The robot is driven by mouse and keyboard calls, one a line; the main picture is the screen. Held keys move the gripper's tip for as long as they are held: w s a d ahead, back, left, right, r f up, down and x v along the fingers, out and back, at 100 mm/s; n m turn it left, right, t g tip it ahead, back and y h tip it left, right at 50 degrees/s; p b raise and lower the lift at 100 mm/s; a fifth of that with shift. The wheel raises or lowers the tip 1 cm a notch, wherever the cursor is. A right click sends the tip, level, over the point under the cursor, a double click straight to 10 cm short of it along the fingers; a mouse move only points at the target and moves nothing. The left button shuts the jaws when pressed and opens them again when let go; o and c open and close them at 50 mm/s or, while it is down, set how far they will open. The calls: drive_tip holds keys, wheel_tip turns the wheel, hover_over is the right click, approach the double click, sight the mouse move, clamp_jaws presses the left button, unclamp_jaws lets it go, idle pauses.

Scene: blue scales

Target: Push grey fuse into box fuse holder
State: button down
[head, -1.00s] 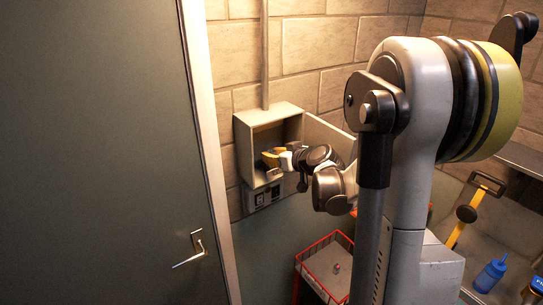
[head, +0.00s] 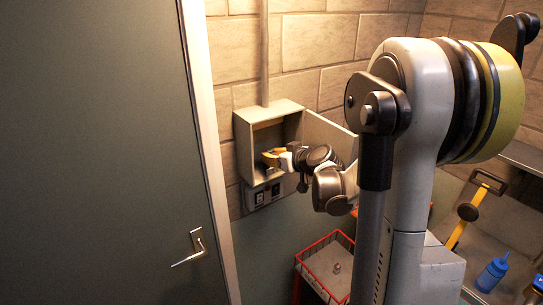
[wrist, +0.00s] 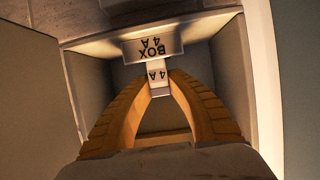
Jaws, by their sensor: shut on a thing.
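The box fuse holder (wrist: 153,46) is a pale block on the back wall of the open wall box, marked "BOX 4 A" upside down in the wrist view. The grey fuse (wrist: 157,73), marked "4 A", is between the tips of my gripper's yellow fingers (wrist: 158,84). My gripper is shut on it. The fuse's far end meets the holder's edge in the wrist view; how deep it sits cannot be told. In the head view my gripper (head: 273,157) is inside the box and hides the fuse and holder.
The grey wall box (head: 242,140) has its door (head: 325,135) open to the right. Switches or sockets (head: 261,196) are below it. A red wire-rimmed cart (head: 322,243) stands underneath. A large door (head: 95,150) is at left. A blue bottle (head: 491,273) is at lower right.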

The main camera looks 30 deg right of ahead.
drive_tip(key=shift+f, duration=0.15)
drive_tip(key=c, duration=1.3)
unclamp_jaws()
drive_tip(key=shift+o, duration=0.2)
drive_tip(key=shift+s, duration=0.1)
drive_tip(key=v, duration=1.2)
drive_tip(key=s+a+f+g+y+b, duration=0.2)
drive_tip(key=s+a+f+g+b, duration=0.15)
drive_tip(key=a+f+b, duration=0.95)
drive_tip(key=s+a+f+g+h+b, duration=0.2)
drive_tip(key=s+a+f+g+b, duration=0.1)
drive_tip(key=s+a+f+b, duration=0.6)
drive_tip(key=s+a+f, duration=0.1)
drive_tip(key=s+f, duration=0.3)
drive_tip(key=shift+a, duration=0.25)
